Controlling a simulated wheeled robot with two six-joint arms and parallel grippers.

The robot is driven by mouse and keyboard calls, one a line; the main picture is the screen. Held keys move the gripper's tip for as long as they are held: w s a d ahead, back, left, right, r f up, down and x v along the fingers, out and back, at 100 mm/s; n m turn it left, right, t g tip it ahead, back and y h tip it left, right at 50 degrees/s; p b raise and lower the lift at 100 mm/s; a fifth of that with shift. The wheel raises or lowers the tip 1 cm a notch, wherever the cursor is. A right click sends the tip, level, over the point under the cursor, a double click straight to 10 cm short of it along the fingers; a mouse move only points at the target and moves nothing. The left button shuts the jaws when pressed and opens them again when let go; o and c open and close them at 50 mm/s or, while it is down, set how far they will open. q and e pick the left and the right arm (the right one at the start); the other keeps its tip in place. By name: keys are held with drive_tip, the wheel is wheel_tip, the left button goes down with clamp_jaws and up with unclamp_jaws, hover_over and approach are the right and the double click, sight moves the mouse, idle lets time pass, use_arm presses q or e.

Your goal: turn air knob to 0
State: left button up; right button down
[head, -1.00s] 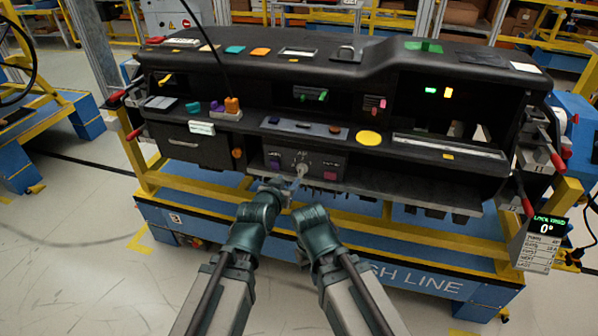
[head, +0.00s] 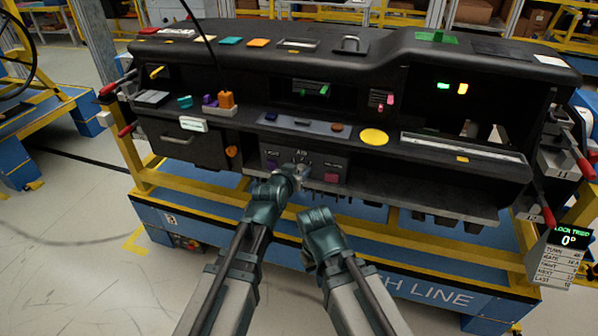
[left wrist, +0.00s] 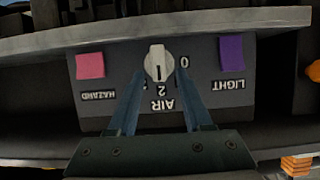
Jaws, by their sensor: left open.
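The air knob (left wrist: 158,63) is a pale grey dial on a dark panel (left wrist: 205,90), seen upside down in the left wrist view. Its dark mark faces the printed 2. A 0 is printed to its right in that view. My left gripper (left wrist: 159,82) is open, with one finger on each side of the knob's lower part and small gaps visible; contact cannot be told. In the head view my left gripper (head: 297,174) is at the panel and mostly hides the knob. My right gripper (head: 318,220) hangs below the dashboard, its fingers not visible.
A pink HAZARD button (left wrist: 90,65) and a purple LIGHT button (left wrist: 232,53) flank the knob. A grey ledge (left wrist: 140,32) runs close to the panel. In the head view a yellow disc (head: 374,136) lies above right, and a display (head: 568,238) reads 0°.

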use_arm(q)
clamp_jaws()
drive_tip(key=shift+a, duration=0.1)
idle(0.4)
drive_tip(key=shift+w+a+f+n+t+h+b, duration=0.15)
drive_tip(key=shift+a+f+n+h+b, duration=0.25)
drive_tip(key=shift+n+h+b, duration=1.25)
drive_tip(key=shift+w+a+f+n+t+h+b, duration=0.1)
drive_tip(key=shift+a+f+n+h+b, duration=0.55)
drive_tip(key=shift+n+b, duration=1.75)
drive_tip(key=shift+w+f+n+t+h+b, duration=0.1)
drive_tip(key=shift+f+n+t+h+b, duration=0.1)
drive_tip(key=shift+n+h+b, duration=1.9)
drive_tip(key=shift+n+y+p, duration=0.6)
drive_tip(key=shift+n, duration=0.05)
